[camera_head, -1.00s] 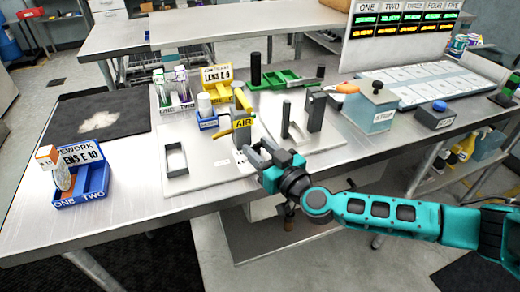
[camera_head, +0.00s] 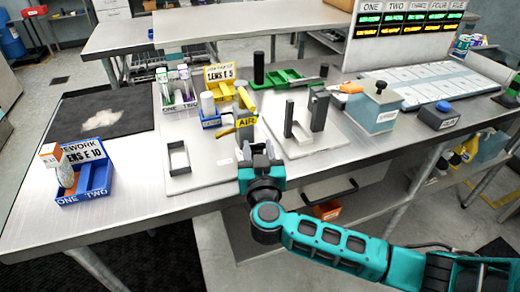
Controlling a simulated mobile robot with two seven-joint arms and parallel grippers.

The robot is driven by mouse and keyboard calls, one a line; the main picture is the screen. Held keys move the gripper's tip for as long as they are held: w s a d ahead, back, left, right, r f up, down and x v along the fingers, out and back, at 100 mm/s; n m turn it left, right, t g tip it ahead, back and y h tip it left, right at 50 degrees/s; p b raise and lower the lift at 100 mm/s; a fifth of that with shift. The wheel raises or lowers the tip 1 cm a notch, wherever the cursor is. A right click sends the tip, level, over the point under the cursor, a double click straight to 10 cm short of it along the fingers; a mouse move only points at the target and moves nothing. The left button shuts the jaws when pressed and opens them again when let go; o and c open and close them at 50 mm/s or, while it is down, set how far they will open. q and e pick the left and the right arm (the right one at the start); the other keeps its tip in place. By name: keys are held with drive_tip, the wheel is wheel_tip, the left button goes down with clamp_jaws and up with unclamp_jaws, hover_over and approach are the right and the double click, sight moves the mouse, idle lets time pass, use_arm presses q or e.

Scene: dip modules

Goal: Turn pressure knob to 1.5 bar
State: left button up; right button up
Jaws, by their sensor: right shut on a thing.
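The yellow AIR tag (camera_head: 246,123) stands near the front edge of the table, with a yellow lever (camera_head: 226,131) just left of it. My right gripper (camera_head: 259,150) is at the table edge just below the AIR tag. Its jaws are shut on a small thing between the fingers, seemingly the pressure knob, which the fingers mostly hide. I cannot read a pressure value or a dial. My left gripper is not in view.
A white board with a dark square frame (camera_head: 178,158) lies to the left, and grey upright posts (camera_head: 318,108) stand right of the gripper. A blue bin (camera_head: 88,187) sits at the left, and a blue-button box (camera_head: 440,115) at the right.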

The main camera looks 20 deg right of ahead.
drive_tip(key=shift+a+m+g+h, duration=0.25)
drive_tip(key=shift+m+h, duration=0.55)
drive_tip(key=shift+h, duration=0.4)
drive_tip(key=shift+g+h, duration=0.25)
drive_tip(key=shift+h, duration=0.05)
drive_tip(key=shift+d, duration=0.1)
drive_tip(key=o, duration=1.1)
drive_tip(key=shift+c, duration=0.2)
